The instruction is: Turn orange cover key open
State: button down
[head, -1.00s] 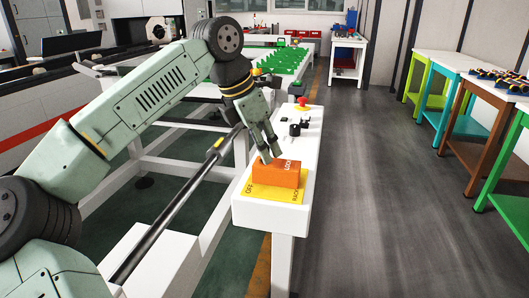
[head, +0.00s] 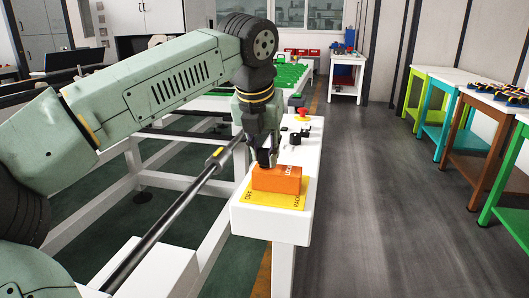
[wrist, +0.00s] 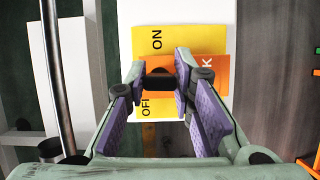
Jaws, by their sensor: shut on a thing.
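The orange cover (head: 277,180), a box with LOCK lettering, sits on a yellow label plate (head: 272,201) at the near end of a white panel. The cover also shows in the wrist view (wrist: 210,75), with ON and OFF on the yellow plate (wrist: 186,38). My gripper (head: 266,163) points down at the top of the cover. In the wrist view its purple-padded fingers (wrist: 162,78) are closed on a small dark key (wrist: 160,79) on the cover. The fingers hide part of the cover and the lettering.
A black knob (head: 295,138) and a red button (head: 303,114) stand farther back on the white panel (head: 274,224). A dark bar (head: 180,207) runs along the left. Coloured workbenches (head: 470,110) stand at the right, beyond open floor.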

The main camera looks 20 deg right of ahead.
jog(key=shift+n, duration=0.3)
jog(key=c, duration=1.4)
grip_release()
jog(key=shift+o, duration=0.2)
jog(key=v, duration=1.2)
jog(key=shift+d, duration=0.15)
jog(key=shift+d, duration=0.1)
